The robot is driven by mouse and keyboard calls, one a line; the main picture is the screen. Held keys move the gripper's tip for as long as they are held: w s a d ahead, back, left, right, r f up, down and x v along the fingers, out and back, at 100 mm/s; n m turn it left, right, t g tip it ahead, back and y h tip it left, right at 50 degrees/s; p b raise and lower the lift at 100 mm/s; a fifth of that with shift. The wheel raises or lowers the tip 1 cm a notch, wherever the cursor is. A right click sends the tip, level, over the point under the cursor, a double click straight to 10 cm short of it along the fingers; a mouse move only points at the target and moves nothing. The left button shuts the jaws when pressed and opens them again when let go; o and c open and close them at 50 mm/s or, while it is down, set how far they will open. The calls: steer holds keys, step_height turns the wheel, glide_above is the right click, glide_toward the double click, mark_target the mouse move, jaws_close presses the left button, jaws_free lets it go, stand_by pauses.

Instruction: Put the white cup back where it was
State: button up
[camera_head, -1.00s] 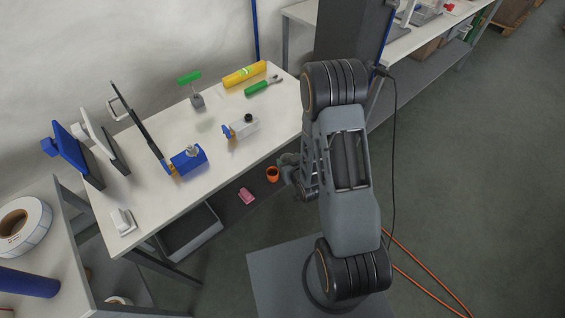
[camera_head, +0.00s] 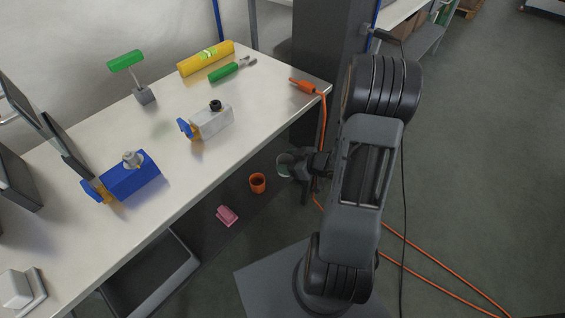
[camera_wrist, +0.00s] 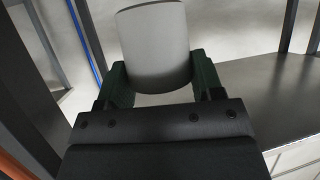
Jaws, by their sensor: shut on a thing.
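The white cup (camera_wrist: 155,45) stands out between the two green-padded fingers of my gripper (camera_wrist: 158,82) in the wrist view. The fingers are shut on its sides. In the head view my gripper (camera_head: 298,164) is beside the front edge of the workbench (camera_head: 215,150), near its right end and above the lower shelf. The cup shows there only as a small greyish round shape (camera_head: 285,162), partly hidden by the gripper.
The lower shelf (camera_head: 245,205) holds an orange cup (camera_head: 258,183) and a pink object (camera_head: 227,215). On the bench are a blue device (camera_head: 130,178), a white device (camera_head: 212,121), a green-topped stand (camera_head: 144,94), a yellow roll (camera_head: 206,58) and a screwdriver (camera_head: 226,71). An orange cable (camera_head: 323,110) hangs over the bench's right corner.

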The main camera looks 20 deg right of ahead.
steer(key=shift+w+d+f+b, duration=0.55)
steer(key=shift+w+f+b, duration=0.2)
steer(key=shift+w+f, duration=0.8)
steer(key=shift+w+d+f+b, duration=0.7)
steer(key=shift+w+f, duration=0.5)
steer(key=shift+w, duration=0.65)
steer(key=shift+w+d+f+b, duration=0.45)
steer(key=shift+w+f+b, duration=0.35)
steer(key=shift+w+f, duration=0.75)
steer(key=f+b, duration=0.2)
steer(key=f, duration=0.1)
steer(key=shift+w+d+f, duration=0.1)
steer(key=shift+w+f, duration=0.15)
steer(key=shift+w, duration=0.15)
steer(key=shift+r, duration=0.15)
steer(key=o, duration=1)
steer(key=shift+f, duration=0.2)
steer(key=shift+r, duration=0.1)
